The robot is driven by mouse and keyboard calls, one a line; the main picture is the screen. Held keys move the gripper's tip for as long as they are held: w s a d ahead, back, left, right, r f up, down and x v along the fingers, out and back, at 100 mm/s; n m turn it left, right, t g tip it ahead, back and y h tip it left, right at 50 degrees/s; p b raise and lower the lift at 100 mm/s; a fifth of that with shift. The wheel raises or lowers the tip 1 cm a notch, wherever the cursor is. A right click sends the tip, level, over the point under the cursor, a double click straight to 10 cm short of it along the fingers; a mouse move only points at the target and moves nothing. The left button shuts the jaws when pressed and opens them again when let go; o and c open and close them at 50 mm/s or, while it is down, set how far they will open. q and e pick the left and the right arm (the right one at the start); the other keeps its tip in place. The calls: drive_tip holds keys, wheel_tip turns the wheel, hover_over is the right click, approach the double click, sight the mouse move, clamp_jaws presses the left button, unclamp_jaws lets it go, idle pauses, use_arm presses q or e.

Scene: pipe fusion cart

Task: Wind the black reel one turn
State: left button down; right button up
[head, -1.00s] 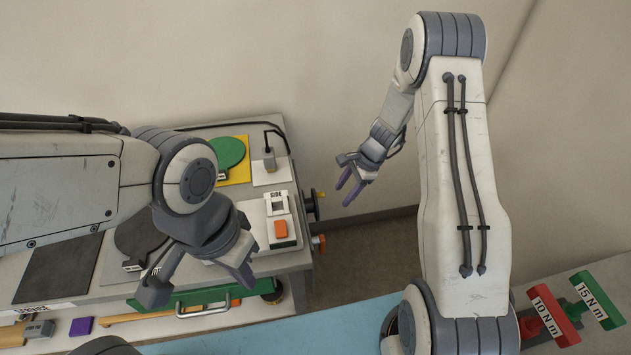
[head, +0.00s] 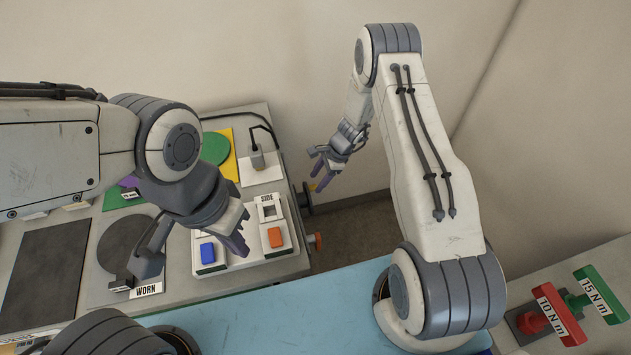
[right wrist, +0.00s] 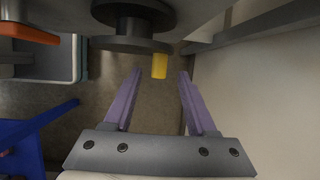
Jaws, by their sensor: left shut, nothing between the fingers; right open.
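The black reel (head: 304,199) sits on the right side of the cart, with a yellow handle (head: 312,187) sticking out from it. In the right wrist view the dark reel (right wrist: 130,28) is at the top, and its yellow handle (right wrist: 159,66) lies between the fingertips. My right gripper (head: 322,176) is open with purple fingers, one on each side of the handle in that view; contact cannot be told. It also shows in the right wrist view (right wrist: 160,84). My left gripper (head: 237,245) is shut and empty above the cart's front part.
The cart top (head: 180,287) carries a dark round disc, a plate labelled WORN (head: 147,290), blue and orange buttons and a green disc. An orange knob (head: 318,241) sticks out below the reel. Red and green torque handles (head: 560,315) stand at lower right.

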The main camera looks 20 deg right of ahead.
drive_tip(key=shift+x, duration=1.3)
clamp_jaws()
drive_tip(key=t+b, duration=0.1)
drive_tip(key=b, duration=0.4)
drive_tip(key=shift+s+r+t+b, duration=0.2)
drive_tip(key=shift+t+b, duration=0.1)
drive_tip(key=shift+b, duration=0.3)
drive_tip(key=shift+r, duration=0.1)
unclamp_jaws()
